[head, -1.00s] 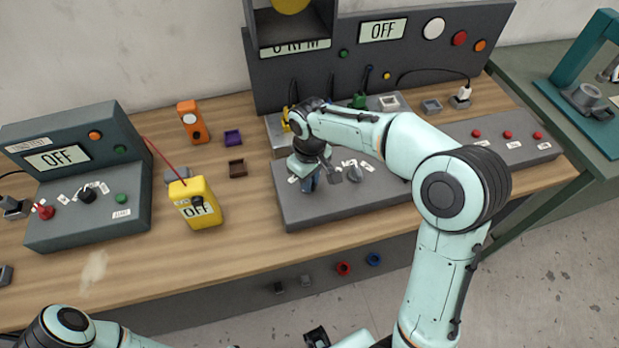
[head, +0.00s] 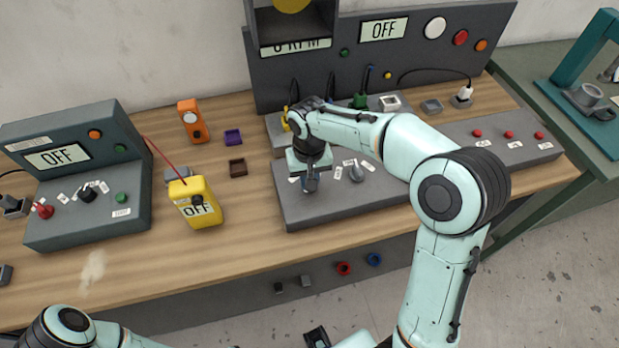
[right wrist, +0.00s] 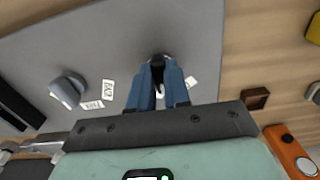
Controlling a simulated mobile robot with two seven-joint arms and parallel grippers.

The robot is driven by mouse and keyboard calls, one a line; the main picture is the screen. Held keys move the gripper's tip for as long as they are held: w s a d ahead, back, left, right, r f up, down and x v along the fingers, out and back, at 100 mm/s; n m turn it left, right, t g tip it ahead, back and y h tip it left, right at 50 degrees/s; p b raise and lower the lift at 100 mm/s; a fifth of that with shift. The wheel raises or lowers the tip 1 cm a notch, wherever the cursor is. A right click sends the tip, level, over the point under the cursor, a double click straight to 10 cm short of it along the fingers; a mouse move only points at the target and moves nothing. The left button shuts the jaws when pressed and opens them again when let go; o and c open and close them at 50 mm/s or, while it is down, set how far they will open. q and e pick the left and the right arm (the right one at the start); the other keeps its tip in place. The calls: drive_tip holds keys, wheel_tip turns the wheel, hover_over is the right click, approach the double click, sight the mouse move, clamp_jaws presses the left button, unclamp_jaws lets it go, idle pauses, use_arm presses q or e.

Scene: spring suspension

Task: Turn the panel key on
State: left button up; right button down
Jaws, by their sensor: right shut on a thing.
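My right gripper (head: 311,184) reaches down over the left part of the grey control panel (head: 335,208) in the head view. In the right wrist view its blue fingers (right wrist: 158,88) are closed around a small dark key or knob (right wrist: 157,64) that stands on the panel. Most of that piece is hidden between the fingers. White labels (right wrist: 108,87) lie around it, too small to read. A grey knob (right wrist: 68,88) stands beside it on the same panel.
A yellow meter reading OFF (head: 196,203) stands left of the panel. A dark control box (head: 90,180), also reading OFF, is farther left. A purple tray (head: 233,137) and a brown tray (head: 238,168) lie between.

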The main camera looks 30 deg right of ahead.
drive_tip(key=m, duration=0.5)
drive_tip(key=shift+w+a+m, duration=0.1)
drive_tip(key=shift+m, duration=0.2)
idle(0.4)
drive_tip(key=c, duration=1.1)
unclamp_jaws()
use_arm(q)
drive_tip(key=shift+w+r+p, duration=0.4)
drive_tip(key=shift+r+p, duration=0.1)
drive_tip(key=shift+r, duration=0.1)
drive_tip(key=shift+w+r+p, duration=0.35)
drive_tip(key=shift+r+p, duration=0.1)
drive_tip(key=shift+r, duration=0.15)
use_arm(e)
wheel_tip(320, 180, up, 14)
drive_tip(key=shift+f, duration=0.25)
